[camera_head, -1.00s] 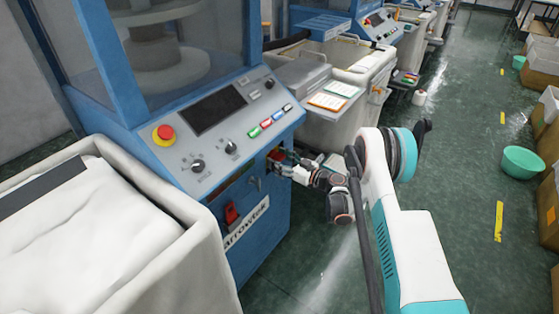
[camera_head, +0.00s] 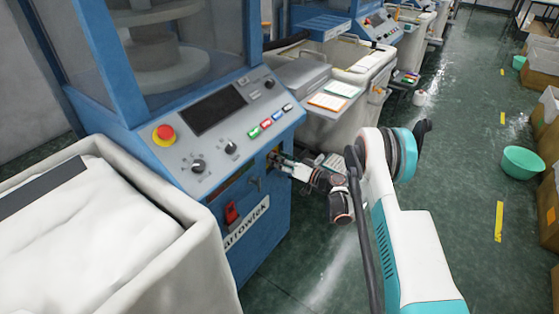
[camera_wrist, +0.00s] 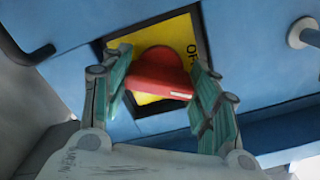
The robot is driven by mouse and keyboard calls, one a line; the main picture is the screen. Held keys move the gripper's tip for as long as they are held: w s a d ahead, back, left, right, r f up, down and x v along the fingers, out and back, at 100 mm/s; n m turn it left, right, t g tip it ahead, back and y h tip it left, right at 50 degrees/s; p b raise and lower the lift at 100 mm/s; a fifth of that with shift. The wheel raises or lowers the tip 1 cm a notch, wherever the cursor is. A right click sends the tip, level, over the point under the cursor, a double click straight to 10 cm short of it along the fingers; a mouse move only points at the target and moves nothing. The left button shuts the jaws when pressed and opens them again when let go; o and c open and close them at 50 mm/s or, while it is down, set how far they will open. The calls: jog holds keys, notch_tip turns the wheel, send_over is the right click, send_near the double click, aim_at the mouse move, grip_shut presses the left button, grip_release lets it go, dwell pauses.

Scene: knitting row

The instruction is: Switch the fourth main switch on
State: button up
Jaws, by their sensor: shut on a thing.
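The main switch is a red rotary handle (camera_wrist: 160,73) on a yellow plate (camera_wrist: 182,32) in a dark square frame. It is on the blue front of the near machine (camera_head: 262,215). Part of the lettering "OF" shows at the plate's right edge in the wrist view. My gripper (camera_wrist: 160,85) is shut on the red handle, one teal-padded finger on each side. In the head view my gripper (camera_head: 280,160) reaches the panel from the right and hides most of the switch. I cannot tell the handle's exact setting.
Above is a sloped control panel with a red emergency button (camera_head: 163,132), dark screen (camera_head: 212,109), and knobs. A red switch (camera_head: 231,213) sits lower on the machine front. A white-lined bin (camera_head: 105,240) stands at left. The green floor (camera_head: 440,170) at right is mostly clear.

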jog(key=m, duration=0.5)
jog(key=shift+m, duration=0.3)
jog(key=m, duration=0.5)
jog(key=shift+m, duration=0.4)
jog(key=o, duration=0.8)
jog(key=v, duration=1.2)
